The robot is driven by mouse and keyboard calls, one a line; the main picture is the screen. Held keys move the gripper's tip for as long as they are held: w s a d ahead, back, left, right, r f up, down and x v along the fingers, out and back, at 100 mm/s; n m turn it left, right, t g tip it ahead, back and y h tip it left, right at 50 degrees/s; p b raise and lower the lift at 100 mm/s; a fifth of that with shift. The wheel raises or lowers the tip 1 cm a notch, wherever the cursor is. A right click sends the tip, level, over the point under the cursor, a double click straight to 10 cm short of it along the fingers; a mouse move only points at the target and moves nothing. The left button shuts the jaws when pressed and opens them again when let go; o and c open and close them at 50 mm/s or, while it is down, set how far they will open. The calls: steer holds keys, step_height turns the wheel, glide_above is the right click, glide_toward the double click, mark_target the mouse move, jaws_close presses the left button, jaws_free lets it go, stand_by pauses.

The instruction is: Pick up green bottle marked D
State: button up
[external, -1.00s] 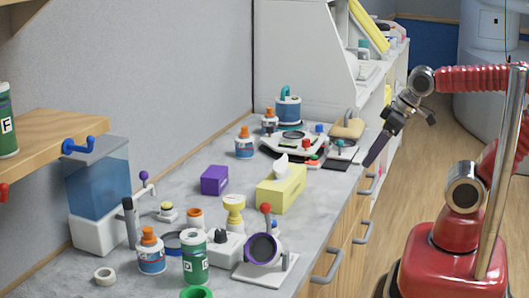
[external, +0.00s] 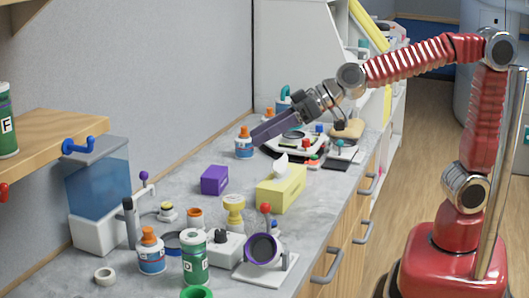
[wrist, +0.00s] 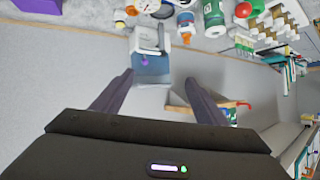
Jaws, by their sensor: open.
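The green bottle marked D (external: 194,262) stands upright on the counter in the front part of the external view. It has a white top and stands between a white bottle with an orange cap and a white box-shaped device. In the wrist view a green bottle (wrist: 214,20), likely the same one, shows at the top; its letter is not readable. My gripper (external: 256,137) is above the far part of the counter, well away from bottle D. In the wrist view its two dark fingers (wrist: 160,77) are apart with nothing between them.
Another green bottle, marked F (external: 6,125), stands on the wooden shelf (external: 45,135). A yellow tissue box (external: 280,188) and purple box (external: 214,180) stand farther back.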

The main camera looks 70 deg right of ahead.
steer(key=w+a+t, duration=0.1)
steer(key=w+a, duration=0.4)
steer(key=a, duration=0.3)
steer(key=m+t+h, duration=0.1)
steer(key=t+h, duration=0.1)
steer(key=h, duration=0.1)
glide_above(190, 234)
steer(key=f, duration=1.1)
steer(key=shift+w+d, duration=0.15)
steer(key=shift+d, duration=0.05)
steer(key=shift+a+f, duration=0.2)
steer(key=shift+f, duration=0.15)
steer(key=shift+f, duration=1.75)
